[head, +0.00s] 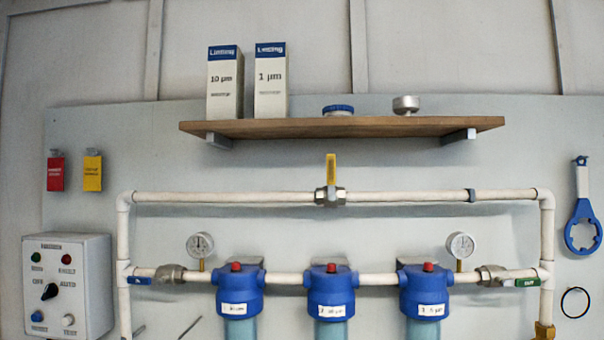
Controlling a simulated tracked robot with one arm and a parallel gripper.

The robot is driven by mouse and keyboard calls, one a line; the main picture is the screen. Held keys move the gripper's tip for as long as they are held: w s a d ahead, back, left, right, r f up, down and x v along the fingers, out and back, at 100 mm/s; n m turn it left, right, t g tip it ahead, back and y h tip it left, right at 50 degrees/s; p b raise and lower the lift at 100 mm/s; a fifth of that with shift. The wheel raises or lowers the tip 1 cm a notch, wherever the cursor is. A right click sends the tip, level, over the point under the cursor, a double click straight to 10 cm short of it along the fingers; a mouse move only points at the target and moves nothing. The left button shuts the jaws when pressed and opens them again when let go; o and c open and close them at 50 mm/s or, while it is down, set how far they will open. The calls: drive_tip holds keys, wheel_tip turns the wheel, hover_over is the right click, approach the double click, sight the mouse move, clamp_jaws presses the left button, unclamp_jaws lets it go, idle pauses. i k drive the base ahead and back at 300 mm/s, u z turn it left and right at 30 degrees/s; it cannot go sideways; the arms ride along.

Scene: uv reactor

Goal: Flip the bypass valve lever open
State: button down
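The bypass valve (330,196) sits in the middle of the upper white horizontal pipe, below the wooden shelf. Its yellow lever (330,168) points straight up, across the pipe. The bypass pipe (420,197) runs level between two white vertical pipes. My gripper does not show in the head view, so its place relative to the lever cannot be seen.
The wooden shelf (345,127) holds two boxes and small parts just above the lever. Below are several blue filter housings (331,290) and two gauges (200,245). A control box (67,285) is at left; a blue wrench (583,215) hangs at right.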

sight(330, 157)
drive_tip(key=u, duration=0.05)
drive_tip(key=i, duration=1.15)
drive_tip(key=z, duration=0.1)
